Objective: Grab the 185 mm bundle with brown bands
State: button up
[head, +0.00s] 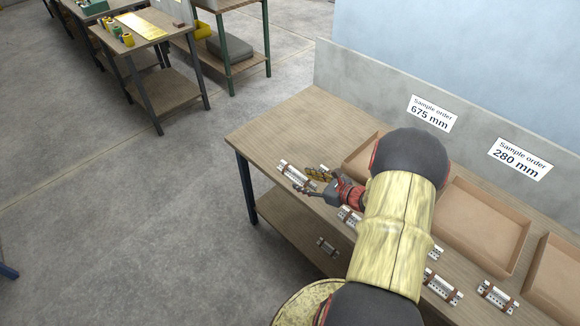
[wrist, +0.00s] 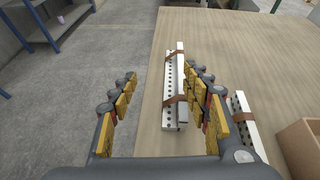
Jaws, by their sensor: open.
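Several silver-grey bundles with brown bands lie along the workbench; no lengths are marked on them. One bundle (head: 295,175) lies near the bench's left end, beside my gripper (head: 309,180). In the wrist view, a long bundle (wrist: 170,85) with brown bands lies between the spread fingers of my gripper (wrist: 163,78), nearer the right finger, which covers part of it. The gripper is open and holds nothing. A second bundle (wrist: 243,125) lies right of the right finger. In the head view another bundle (head: 349,216) lies beside my arm, partly hidden.
More bundles lie near the front edge, including one (head: 443,287) and one (head: 497,297). Open brown trays (head: 484,223) stand along the back, below signs reading 675 mm (head: 432,113) and 280 mm (head: 519,158). The bench's left end (head: 290,125) is clear.

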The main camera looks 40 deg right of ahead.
aim_at(305, 181)
jog(key=shift+s+d+f+m+h+b, duration=0.25)
jog(key=shift+d+f+m+h+b, duration=0.15)
jog(key=shift+d+f+m, duration=0.45)
jog(key=shift+a+f, duration=0.1)
jog(key=shift+f, duration=0.15)
jog(key=b+x, duration=0.1)
jog(key=x, duration=0.1)
jog(key=shift+w, duration=0.35)
jog(key=b+x, duration=0.1)
jog(key=x, duration=0.1)
jog(key=r+x, duration=0.1)
jog(key=x, duration=0.2)
jog(key=shift+w+d+b, duration=0.2)
jog(key=shift+d+b, duration=0.1)
jog(key=shift+b, duration=0.1)
jog(key=c, duration=0.3)
grip_shut()
